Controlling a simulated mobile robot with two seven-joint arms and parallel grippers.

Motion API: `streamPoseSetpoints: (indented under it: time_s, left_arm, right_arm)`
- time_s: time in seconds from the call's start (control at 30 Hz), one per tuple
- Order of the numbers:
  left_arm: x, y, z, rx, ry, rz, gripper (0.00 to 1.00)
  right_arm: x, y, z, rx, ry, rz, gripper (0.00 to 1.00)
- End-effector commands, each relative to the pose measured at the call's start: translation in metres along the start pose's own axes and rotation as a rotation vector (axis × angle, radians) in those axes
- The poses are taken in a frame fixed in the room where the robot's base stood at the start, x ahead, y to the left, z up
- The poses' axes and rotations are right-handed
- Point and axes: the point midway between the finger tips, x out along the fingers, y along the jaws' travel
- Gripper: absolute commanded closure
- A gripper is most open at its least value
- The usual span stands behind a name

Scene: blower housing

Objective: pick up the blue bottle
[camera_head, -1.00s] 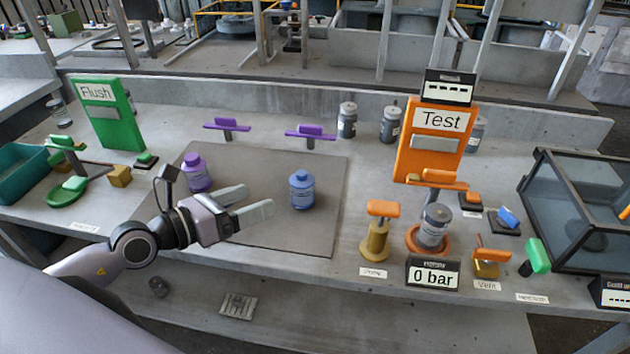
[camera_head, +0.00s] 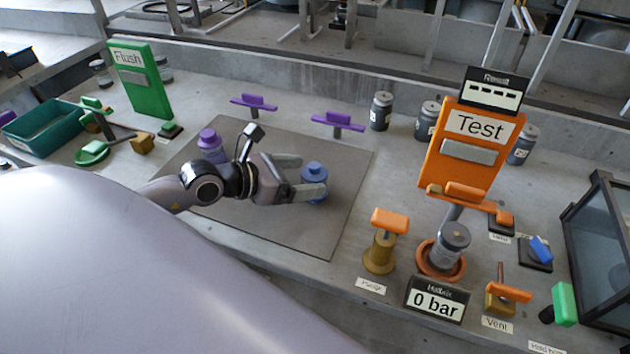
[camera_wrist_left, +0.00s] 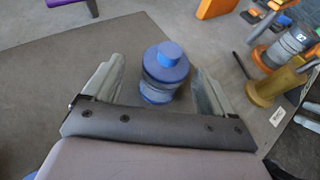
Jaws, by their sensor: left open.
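The blue bottle (camera_head: 314,174) stands upright on the grey mat (camera_head: 312,238). In the left wrist view the blue bottle (camera_wrist_left: 165,68) sits between the two fingers of my left gripper (camera_wrist_left: 160,85), with a gap visible on both sides. In the head view my left gripper (camera_head: 301,177) is open and reaches in from the left around the bottle; the nearer finger hides part of its lower body.
A purple bottle (camera_head: 211,146) stands on the mat behind my left wrist. Purple-handled pieces (camera_head: 338,121) stand behind the mat. The orange Test panel (camera_head: 468,150), a brass pump (camera_head: 380,250) and a grey canister (camera_head: 452,242) stand to the right.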

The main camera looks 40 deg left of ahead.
Motion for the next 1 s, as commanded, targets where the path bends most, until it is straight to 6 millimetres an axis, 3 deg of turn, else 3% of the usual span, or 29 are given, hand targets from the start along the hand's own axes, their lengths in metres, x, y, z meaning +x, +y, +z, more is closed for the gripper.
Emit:
streamPoseSetpoints:
  time_s: [0.4, 0.77, 0.8, 0.97, 1.0]
  left_arm:
    - [0.043, -0.005, -0.004, -0.002, -0.002, 0.000, 0.14]
    - [0.049, -0.005, -0.005, -0.001, 0.001, 0.000, 0.14]
    - [0.049, -0.005, -0.005, -0.001, 0.000, 0.000, 0.21]
    - [0.049, -0.005, -0.005, -0.001, 0.000, 0.000, 0.73]
    - [0.049, -0.005, -0.005, -0.001, 0.000, 0.000, 0.75]
  right_arm:
    - [-0.001, 0.000, -0.001, -0.001, 0.000, 0.000, 0.15]
    - [0.000, 0.000, -0.002, -0.001, 0.002, 0.000, 0.15]
    - [0.000, 0.000, -0.002, -0.001, 0.002, 0.000, 0.15]
    - [0.000, 0.000, -0.002, -0.001, 0.002, 0.000, 0.15]
    - [0.000, 0.000, -0.002, -0.001, 0.002, 0.000, 0.15]
